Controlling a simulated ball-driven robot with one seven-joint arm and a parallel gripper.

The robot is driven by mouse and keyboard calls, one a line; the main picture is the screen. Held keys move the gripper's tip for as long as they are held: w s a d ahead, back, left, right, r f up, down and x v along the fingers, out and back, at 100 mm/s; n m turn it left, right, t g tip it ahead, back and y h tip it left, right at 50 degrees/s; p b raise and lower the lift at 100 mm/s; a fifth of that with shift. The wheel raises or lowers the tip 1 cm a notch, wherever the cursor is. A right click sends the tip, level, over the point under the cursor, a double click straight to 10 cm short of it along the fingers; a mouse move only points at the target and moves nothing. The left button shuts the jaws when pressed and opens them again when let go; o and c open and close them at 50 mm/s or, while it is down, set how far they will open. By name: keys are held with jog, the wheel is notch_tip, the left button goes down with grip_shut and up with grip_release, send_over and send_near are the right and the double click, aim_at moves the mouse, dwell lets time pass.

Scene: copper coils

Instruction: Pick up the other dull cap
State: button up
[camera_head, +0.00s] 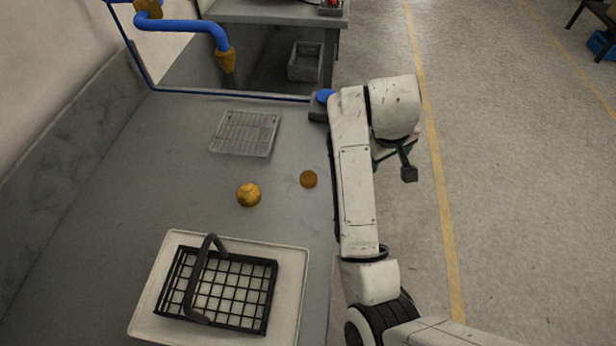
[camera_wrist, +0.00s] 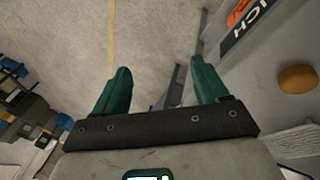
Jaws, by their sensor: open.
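A flat, dull brown round cap (camera_head: 308,179) lies on the grey bench near its right edge. A brighter, yellow-gold round piece (camera_head: 249,194) lies to its left and a little nearer. My gripper (camera_wrist: 161,68) is open and empty, its two green fingers spread apart over the floor beside the bench. In the head view it is mostly hidden behind my arm, right of the bench edge. One orange-brown round cap (camera_wrist: 297,79) shows at the right of the wrist view, off to the side of the fingers; I cannot tell for sure which piece it is.
A black handled basket (camera_head: 270,292) stands on a white tray (camera_head: 297,275) at the near end, with no contents visible. A wire rack (camera_head: 245,133) lies further back. Blue pipes (camera_head: 180,24) run along the back left. The bench around the round pieces is clear.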

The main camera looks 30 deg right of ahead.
jog(key=w+a+r+n+y, duration=0.1)
jog(key=w+a+r, duration=0.1)
jog(key=w+a, duration=0.15)
jog(key=w+a+r+y, duration=0.1)
jog(key=w+a+r, duration=0.1)
jog(key=a, duration=0.3)
jog(key=r+n+g+y, duration=0.1)
jog(key=n+g+y, duration=0.1)
send_over(308, 176)
notch_tip(308, 176, down, 10)
jog(key=shift+c, duration=0.2)
jog(key=c, duration=1.1)
jog(key=shift+r, duration=0.15)
